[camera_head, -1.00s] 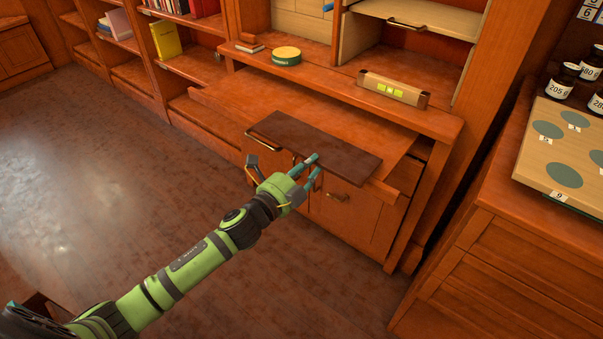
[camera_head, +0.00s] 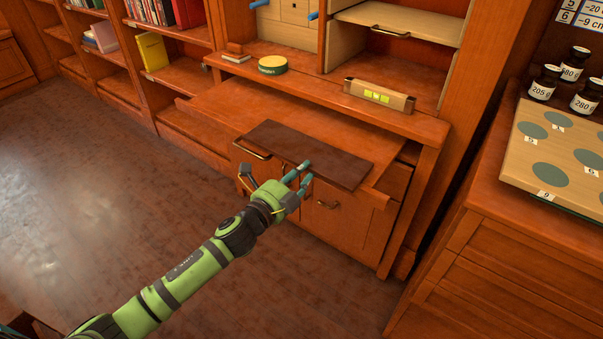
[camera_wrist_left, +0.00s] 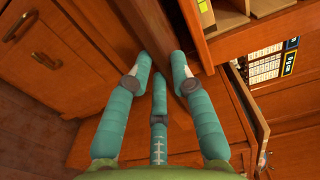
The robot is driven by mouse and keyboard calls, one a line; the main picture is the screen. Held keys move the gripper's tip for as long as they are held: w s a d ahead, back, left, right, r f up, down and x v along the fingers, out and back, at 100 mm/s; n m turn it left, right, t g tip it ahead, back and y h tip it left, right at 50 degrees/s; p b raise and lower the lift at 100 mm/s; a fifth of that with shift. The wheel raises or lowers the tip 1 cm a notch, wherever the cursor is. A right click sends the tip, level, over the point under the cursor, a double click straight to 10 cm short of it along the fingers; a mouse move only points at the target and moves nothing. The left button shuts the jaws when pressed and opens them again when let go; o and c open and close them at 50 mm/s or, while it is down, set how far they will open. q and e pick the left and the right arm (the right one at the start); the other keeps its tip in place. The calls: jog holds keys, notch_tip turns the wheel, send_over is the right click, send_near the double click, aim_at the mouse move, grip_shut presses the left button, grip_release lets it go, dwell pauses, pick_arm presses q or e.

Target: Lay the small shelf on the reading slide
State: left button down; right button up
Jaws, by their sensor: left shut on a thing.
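The small shelf (camera_head: 325,158) is a dark brown board, held about level over the front of the reading slide. The reading slide (camera_head: 225,103) is the reddish wooden leaf pulled out from the cabinet. My left gripper (camera_head: 303,172) is shut on the board's front edge, near its middle. I cannot tell whether the board touches the slide or hangs just above it. In the left wrist view the teal fingers (camera_wrist_left: 160,85) close around the dark board (camera_wrist_left: 155,28). The board hides part of the slide's front. My right gripper is not in view.
A round green-and-yellow tin (camera_head: 272,65) and a brass-coloured block with yellow-green squares (camera_head: 379,95) stand on the ledge behind the slide. At the right, a counter bears a pale board (camera_head: 530,178) and labelled jars (camera_head: 543,83). The slide's back left is bare.

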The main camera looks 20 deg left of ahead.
pick_arm(q)
jog(key=shift+f, duration=0.25)
jog(key=shift+c, duration=1.2)
grip_release()
jog(key=p+v, duration=0.1)
jog(key=v, duration=1)
dwell(0.4)
jog(key=v, duration=1.2)
jog(key=shift+r, duration=0.2)
